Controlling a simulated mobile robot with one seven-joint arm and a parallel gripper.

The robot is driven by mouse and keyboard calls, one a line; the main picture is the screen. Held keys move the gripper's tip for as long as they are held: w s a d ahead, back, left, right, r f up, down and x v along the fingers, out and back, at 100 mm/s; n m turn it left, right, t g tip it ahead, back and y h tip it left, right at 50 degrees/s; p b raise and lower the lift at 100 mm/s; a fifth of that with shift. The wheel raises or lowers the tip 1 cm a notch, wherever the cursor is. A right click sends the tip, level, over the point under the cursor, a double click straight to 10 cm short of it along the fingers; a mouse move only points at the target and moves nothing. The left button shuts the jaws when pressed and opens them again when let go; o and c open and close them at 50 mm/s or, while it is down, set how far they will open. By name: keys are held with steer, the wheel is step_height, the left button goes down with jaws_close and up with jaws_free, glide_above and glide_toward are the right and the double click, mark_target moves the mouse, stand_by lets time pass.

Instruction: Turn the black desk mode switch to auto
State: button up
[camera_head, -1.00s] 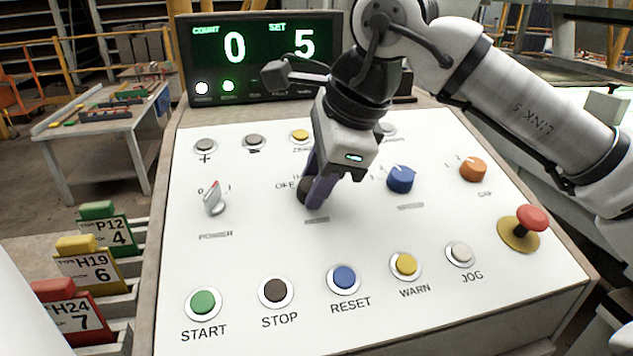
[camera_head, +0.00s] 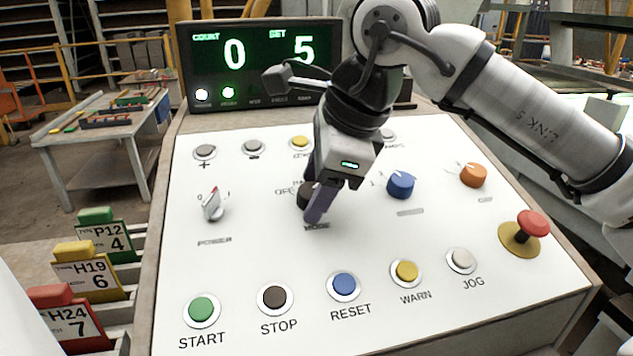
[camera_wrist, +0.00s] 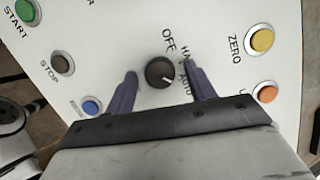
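The black mode switch (camera_head: 307,194) is a round knob on the white sloping panel, above the MODE label. The OFF label (camera_wrist: 168,40) is clear; the HAND label is partly hidden by a finger. My gripper (camera_head: 315,192) is open, its purple fingers on either side of the knob. The wrist view shows a gap between the knob and each finger of my gripper (camera_wrist: 160,82).
A grey power switch (camera_head: 212,205) is left of the mode switch; a blue speed knob (camera_head: 401,184) and an orange knob (camera_head: 473,175) are right. Several push buttons line the front and back. A red emergency stop (camera_head: 531,223) stands up at the right edge.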

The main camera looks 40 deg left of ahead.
steer(key=v, duration=1.4)
